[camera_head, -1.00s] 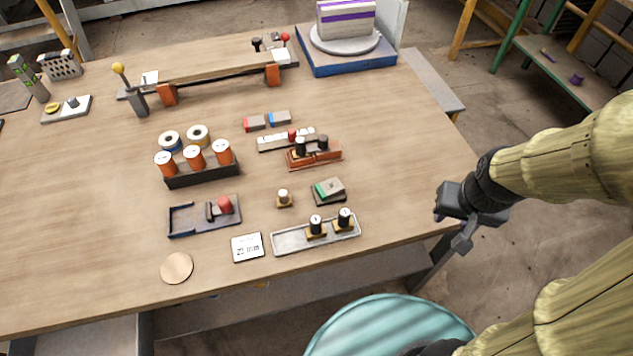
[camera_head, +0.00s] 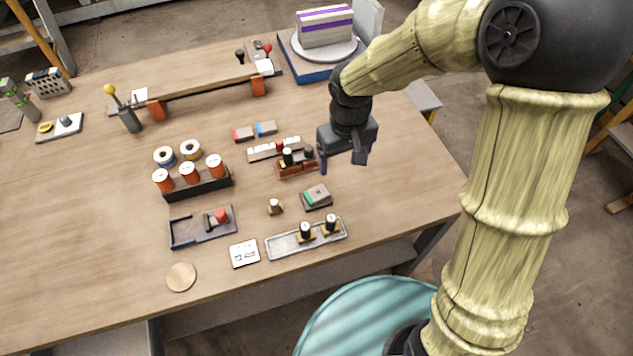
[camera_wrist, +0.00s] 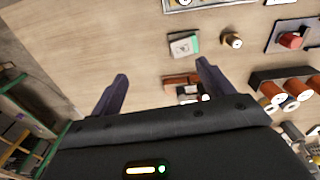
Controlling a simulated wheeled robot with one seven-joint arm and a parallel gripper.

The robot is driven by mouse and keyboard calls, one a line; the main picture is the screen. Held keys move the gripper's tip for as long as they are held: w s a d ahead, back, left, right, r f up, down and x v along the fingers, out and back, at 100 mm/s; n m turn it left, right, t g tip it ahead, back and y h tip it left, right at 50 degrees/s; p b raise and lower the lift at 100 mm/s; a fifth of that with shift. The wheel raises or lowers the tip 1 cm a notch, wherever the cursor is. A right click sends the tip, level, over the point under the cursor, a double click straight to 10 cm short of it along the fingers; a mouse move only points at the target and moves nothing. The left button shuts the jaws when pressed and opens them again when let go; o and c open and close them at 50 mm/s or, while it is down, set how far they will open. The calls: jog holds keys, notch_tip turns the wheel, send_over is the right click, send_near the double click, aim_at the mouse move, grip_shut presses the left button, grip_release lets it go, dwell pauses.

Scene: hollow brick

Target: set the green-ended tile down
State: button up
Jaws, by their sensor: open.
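The green-ended tile (camera_head: 317,195) is a grey tile with a green end, lying on a dark base on the table. It also shows in the wrist view (camera_wrist: 184,45), beyond my fingertips and apart from them. My gripper (camera_head: 342,166) is open and empty above the table's right part, behind and to the right of the tile. In the wrist view the two dark fingers (camera_wrist: 161,84) are spread wide with nothing between them.
A metal tray (camera_head: 278,247) with two black-topped pegs stands in front of the tile, and a small brass-based knob (camera_head: 274,206) to its left. A brown rack (camera_head: 291,170) stands behind it. The table's right edge (camera_head: 452,190) side is clear.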

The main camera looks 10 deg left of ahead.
jog(key=a+r+n, duration=0.1)
jog(key=a, duration=0.5)
jog(key=shift+s+r+n+p, duration=0.3)
jog(key=shift+p, duration=0.1)
jog(key=shift+s, duration=0.1)
send_over(318, 195)
notch_tip(318, 195, down, 12)
jog(key=shift+s+f, duration=0.1)
jog(key=shift+f, duration=0.1)
notch_tip(318, 195, down, 5)
jog(key=shift+a+p, duration=0.1)
jog(key=shift+p, duration=0.45)
